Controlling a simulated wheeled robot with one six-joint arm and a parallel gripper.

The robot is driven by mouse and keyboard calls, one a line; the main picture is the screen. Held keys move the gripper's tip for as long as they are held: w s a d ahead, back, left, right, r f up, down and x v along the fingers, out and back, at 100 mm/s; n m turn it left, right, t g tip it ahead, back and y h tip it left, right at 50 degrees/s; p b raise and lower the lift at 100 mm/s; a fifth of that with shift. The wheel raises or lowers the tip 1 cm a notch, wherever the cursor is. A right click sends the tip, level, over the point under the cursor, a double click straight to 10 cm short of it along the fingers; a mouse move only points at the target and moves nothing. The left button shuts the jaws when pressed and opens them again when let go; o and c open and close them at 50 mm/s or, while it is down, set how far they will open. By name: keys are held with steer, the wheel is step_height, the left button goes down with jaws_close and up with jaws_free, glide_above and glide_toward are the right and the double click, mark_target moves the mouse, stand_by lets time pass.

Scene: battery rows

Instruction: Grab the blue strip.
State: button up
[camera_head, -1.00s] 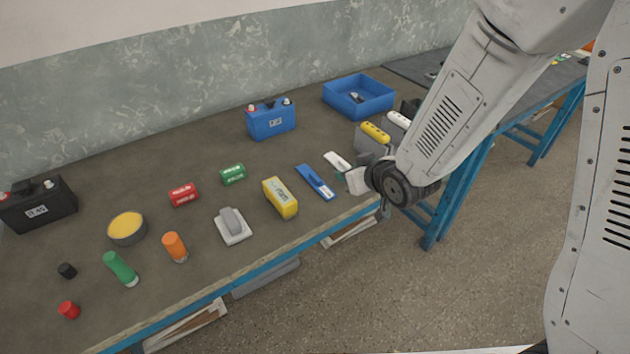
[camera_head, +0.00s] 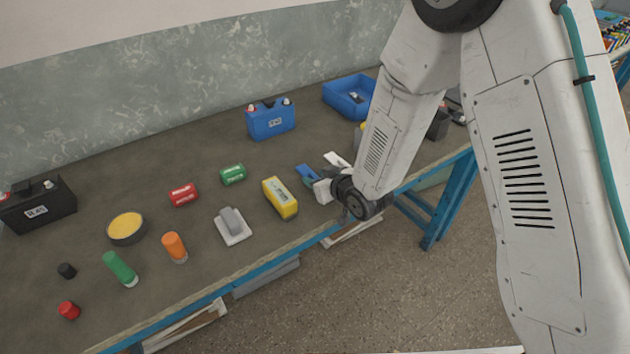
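The blue strip (camera_head: 304,172) lies on the brown table near its front edge, just right of the yellow block. Only its far end shows. My gripper (camera_head: 321,187) is over its nearer part and hides it. I cannot tell whether the gripper touches the strip, or whether its fingers are open or shut.
A yellow block (camera_head: 280,198) lies close to the left of my gripper. A white strip (camera_head: 336,160) lies just behind it. A blue battery (camera_head: 270,119) and a blue tray (camera_head: 338,105) stand farther back. Red and green cells and several other items lie to the left.

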steer(key=c, duration=0.7)
steer(key=shift+o, duration=0.2)
steer(key=shift+r, duration=0.1)
